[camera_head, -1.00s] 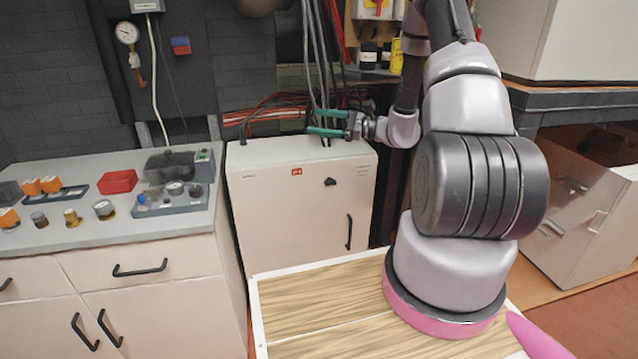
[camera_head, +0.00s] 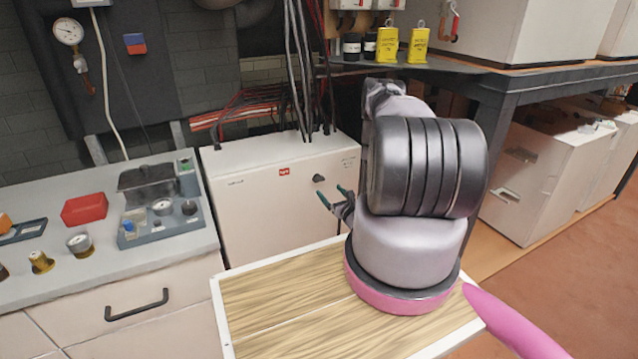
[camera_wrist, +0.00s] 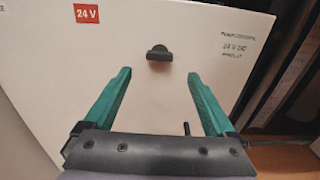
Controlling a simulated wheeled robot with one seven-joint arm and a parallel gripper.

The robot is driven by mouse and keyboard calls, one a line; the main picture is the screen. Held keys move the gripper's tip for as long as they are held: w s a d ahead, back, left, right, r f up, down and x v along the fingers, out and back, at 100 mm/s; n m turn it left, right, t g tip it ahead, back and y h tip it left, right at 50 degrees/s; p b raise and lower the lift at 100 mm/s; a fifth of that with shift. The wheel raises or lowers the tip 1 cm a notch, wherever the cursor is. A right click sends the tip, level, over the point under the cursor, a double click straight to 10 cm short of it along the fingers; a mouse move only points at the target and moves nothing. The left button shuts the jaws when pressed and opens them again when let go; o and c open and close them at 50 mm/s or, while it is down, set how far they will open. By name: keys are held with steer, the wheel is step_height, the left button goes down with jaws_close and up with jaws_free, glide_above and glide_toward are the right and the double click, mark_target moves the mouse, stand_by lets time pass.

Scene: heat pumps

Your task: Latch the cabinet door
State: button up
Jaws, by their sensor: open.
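The white cabinet (camera_head: 262,205) stands at the centre of the head view, its door facing me and looking closed. A small black latch knob (camera_head: 319,178) sits on the upper part of the door. It also shows in the wrist view (camera_wrist: 159,53), lying roughly level. My gripper (camera_head: 333,194) has green fingers and is in front of the door, just below the knob. In the wrist view my gripper (camera_wrist: 158,75) is open and empty, with the knob ahead between and slightly beyond the fingertips. The door's pull handle (camera_wrist: 187,128) shows only its top between the fingers.
A bench (camera_head: 150,262) with a red bin (camera_head: 84,209) and gauges stands to the left. Cables rise from the cabinet's top. A dark shelf (camera_head: 500,84) with yellow tags and white boxes below is at right.

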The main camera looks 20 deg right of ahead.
mark_target(320, 181)
steer(key=w, duration=0.8)
steer(key=shift+w+a, duration=0.1)
steer(key=shift+a, duration=0.05)
steer(key=c, duration=1.4)
